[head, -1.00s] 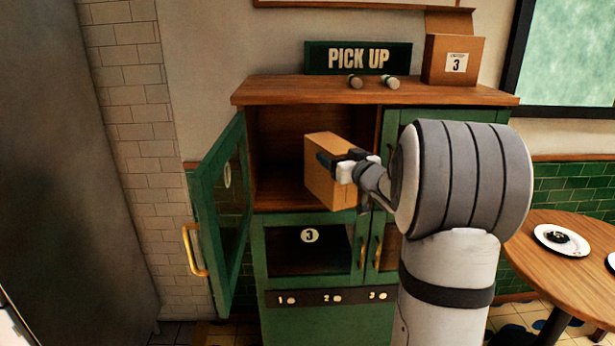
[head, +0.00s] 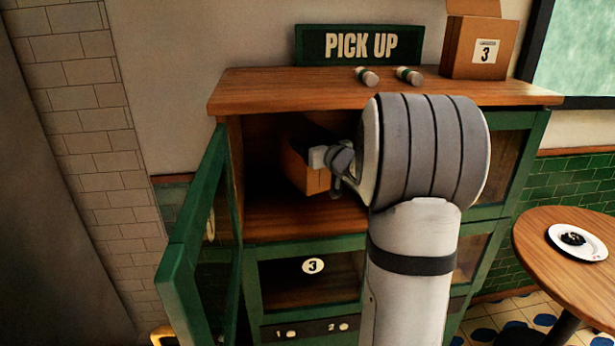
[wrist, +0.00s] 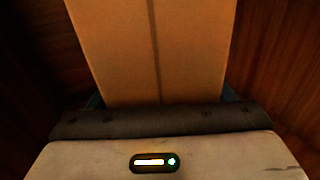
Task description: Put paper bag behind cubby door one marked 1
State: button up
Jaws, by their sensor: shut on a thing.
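A brown paper bag (head: 304,170) is inside the open upper left cubby (head: 262,215), held above its wooden floor. My gripper (head: 322,158) is shut on the bag, and my arm reaches in from the right. In the wrist view the bag (wrist: 150,50) fills the middle in front of the gripper (wrist: 160,108), with dark wooden walls on both sides. The green glazed cubby door (head: 205,235) stands swung open to the left. Its mark is seen edge-on and I cannot read it. The bag's far side is in shadow.
A lower cubby door marked 3 (head: 312,266) is shut below. On the cabinet top (head: 290,83) are two small shakers (head: 388,76), a PICK UP sign (head: 360,45) and a box marked 3 (head: 478,45). A round table (head: 560,250) with a plate stands at the right.

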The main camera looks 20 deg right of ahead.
aim_at(311, 181)
notch_tip(311, 181, down, 8)
jog(key=shift+d+r+p, duration=0.1)
jog(key=shift+r+p, duration=0.15)
jog(key=shift+p, duration=0.05)
jog(key=shift+s+r, duration=0.1)
jog(key=shift+f, duration=0.2)
jog(key=o, duration=1.3)
jog(key=shift+r, duration=0.1)
